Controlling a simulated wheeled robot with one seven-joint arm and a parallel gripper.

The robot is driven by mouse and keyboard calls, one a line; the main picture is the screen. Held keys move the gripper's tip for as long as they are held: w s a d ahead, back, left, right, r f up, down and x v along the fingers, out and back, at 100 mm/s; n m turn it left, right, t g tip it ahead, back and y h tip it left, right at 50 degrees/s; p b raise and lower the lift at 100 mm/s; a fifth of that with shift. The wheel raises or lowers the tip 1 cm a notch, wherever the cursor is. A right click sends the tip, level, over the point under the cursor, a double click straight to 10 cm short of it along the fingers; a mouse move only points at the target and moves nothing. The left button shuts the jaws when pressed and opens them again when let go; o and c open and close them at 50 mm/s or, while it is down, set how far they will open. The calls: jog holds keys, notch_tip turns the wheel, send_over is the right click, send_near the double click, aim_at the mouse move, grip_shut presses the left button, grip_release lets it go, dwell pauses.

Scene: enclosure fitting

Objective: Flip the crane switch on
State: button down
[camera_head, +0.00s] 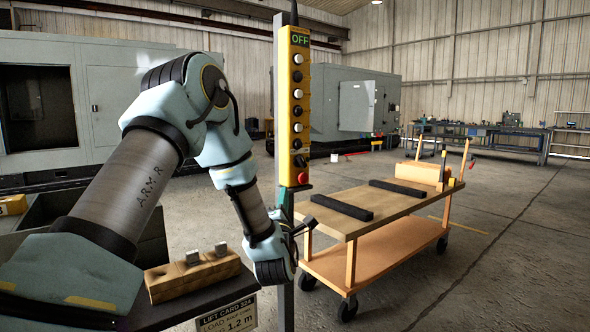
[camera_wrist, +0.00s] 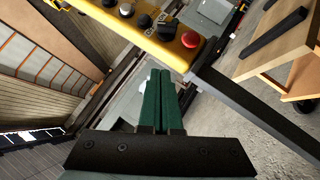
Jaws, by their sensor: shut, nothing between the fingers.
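The crane control is a tall yellow pendant box (camera_head: 293,110) on a grey post, with a green "OFF" display (camera_head: 299,40) at its top. A column of white and black buttons runs down its face. Near the bottom are a dark switch with a small lever (camera_head: 300,160) and a red button (camera_head: 302,178). In the wrist view the red button (camera_wrist: 190,39) and the dark switch (camera_wrist: 166,30) show at the top. My gripper (camera_wrist: 160,72) has its green fingers pressed together and empty, with tips just short of the pendant's lower end. Contact cannot be told.
A wooden cart (camera_head: 385,205) with two black bars stands right of the post. A wooden block with metal pieces (camera_head: 193,274) lies on a dark surface at lower left. Grey enclosures (camera_head: 345,100) and workbenches stand behind. Open floor lies to the right.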

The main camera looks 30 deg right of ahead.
jog(key=p, duration=0.3)
send_near(297, 160)
jog(key=w, duration=0.4)
jog(key=shift+a+r, duration=0.15)
jog(key=shift+a, duration=0.2)
jog(key=shift+w+d+r+p, duration=0.1)
jog(key=shift+d+r+p, duration=0.2)
jog(key=shift+d, duration=0.25)
jog(key=shift+w+d+r+p, duration=0.1)
jog(key=shift+d+r+p, duration=0.2)
jog(key=shift+d, duration=0.25)
jog(key=shift+w+d+r, duration=0.2)
jog(key=shift+d+r, duration=0.05)
jog(key=shift+d, duration=0.35)
